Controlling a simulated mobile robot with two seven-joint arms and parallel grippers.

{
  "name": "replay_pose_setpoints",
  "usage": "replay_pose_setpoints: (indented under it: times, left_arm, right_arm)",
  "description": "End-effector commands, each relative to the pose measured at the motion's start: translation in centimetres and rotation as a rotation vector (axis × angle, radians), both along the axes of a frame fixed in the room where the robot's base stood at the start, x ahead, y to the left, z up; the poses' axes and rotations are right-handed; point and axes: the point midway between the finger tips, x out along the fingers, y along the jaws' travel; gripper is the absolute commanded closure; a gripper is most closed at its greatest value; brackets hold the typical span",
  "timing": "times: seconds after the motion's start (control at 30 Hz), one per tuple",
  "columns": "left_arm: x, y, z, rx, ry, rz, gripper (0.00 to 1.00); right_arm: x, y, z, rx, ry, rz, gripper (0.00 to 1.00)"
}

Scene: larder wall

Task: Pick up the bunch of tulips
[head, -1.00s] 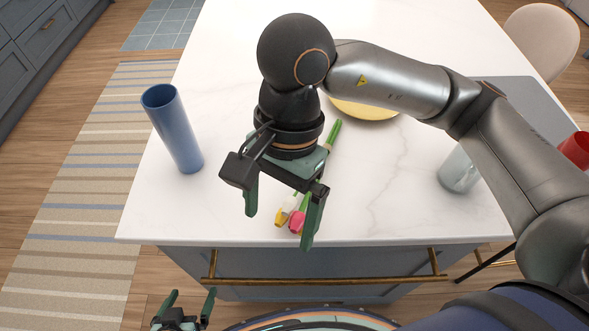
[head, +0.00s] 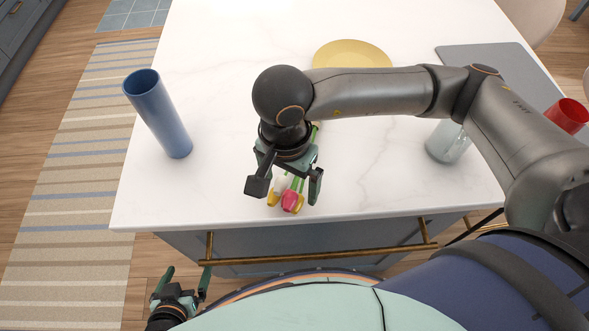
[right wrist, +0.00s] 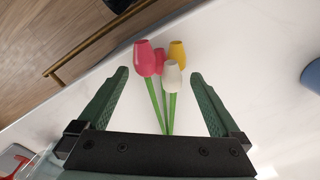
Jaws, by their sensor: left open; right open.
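The bunch of tulips (head: 291,201) lies on the white counter near its front edge, with pink, yellow and white heads toward the edge and green stems running back under my right gripper. In the right wrist view the tulips (right wrist: 167,95) lie between the two open fingers, with the heads beyond the fingertips. My right gripper (head: 290,192) is open over the stems, pointing down; I cannot tell its exact height above them. My left gripper (head: 181,278) is open and empty, low in front of the counter at the bottom left.
A tall blue vase (head: 160,115) stands on the counter at the left. A yellow plate (head: 351,53) lies at the back. A clear glass (head: 447,143), a grey board (head: 490,65) and a red cup (head: 566,116) are at the right. A brass rail (head: 320,256) runs below the front edge.

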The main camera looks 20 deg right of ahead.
Motion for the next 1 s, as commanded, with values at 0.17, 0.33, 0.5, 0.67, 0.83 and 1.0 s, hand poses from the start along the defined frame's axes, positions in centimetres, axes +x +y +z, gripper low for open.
replay_pose_setpoints:
  times: [0.17, 0.33, 0.5, 0.67, 0.83, 1.0]
  left_arm:
    - [0.0, 0.0, 0.3, 0.0, 0.0, 0.0, 0.0]
    - [0.0, 0.0, 0.3, 0.001, 0.0, -0.001, 0.0]
    - [0.0, 0.0, 0.3, 0.001, 0.0, -0.001, 0.0]
    - [0.0, 0.0, 0.3, 0.001, 0.0, -0.001, 0.0]
    - [0.0, 0.0, 0.3, 0.001, -0.001, -0.001, 0.0]
    - [0.0, 0.0, 0.3, 0.001, -0.001, -0.001, 0.0]
  right_arm:
    - [-0.1, 0.0, -1.9, 0.0, 0.001, 0.0, 0.0]
    - [0.0, 0.0, -2.1, 0.0, 0.0, 0.001, 0.0]
    - [0.0, 0.0, -2.1, 0.0, 0.0, 0.0, 0.1]
    - [0.0, 0.0, -2.1, 0.0, 0.0, 0.0, 0.28]
    - [0.0, 0.0, -2.1, 0.001, 0.0, 0.0, 0.47]
    - [0.0, 0.0, -2.1, 0.001, 0.0, 0.001, 0.66]
